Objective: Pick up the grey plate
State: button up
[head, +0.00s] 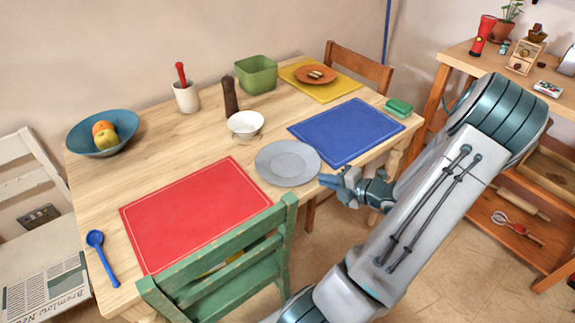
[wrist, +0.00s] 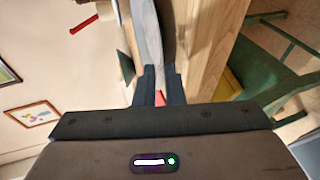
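The grey plate (head: 287,163) is round and lies level near the table's front edge, between the red and blue mats. My gripper (head: 326,181) is at the plate's right rim, reaching in from the right. In the wrist view the plate (wrist: 148,30) shows nearly edge-on, and its rim runs in between my two fingers. The fingers (wrist: 160,86) are close together, with only a narrow gap, one on each side of the rim. Whether the plate is clear of the table is hard to tell.
The red mat (head: 190,210), blue mat (head: 345,131) and white bowl (head: 245,124) are close around the plate. A green chair (head: 235,270) stands at the front. A pepper mill (head: 230,97) and green bin (head: 257,75) stand farther back. A green sponge (head: 398,107) lies at the right.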

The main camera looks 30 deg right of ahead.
aim_at(313, 176)
jog(key=x, duration=0.4)
jog(key=shift+d, duration=0.15)
grip_shut()
jog(key=shift+r, duration=0.1)
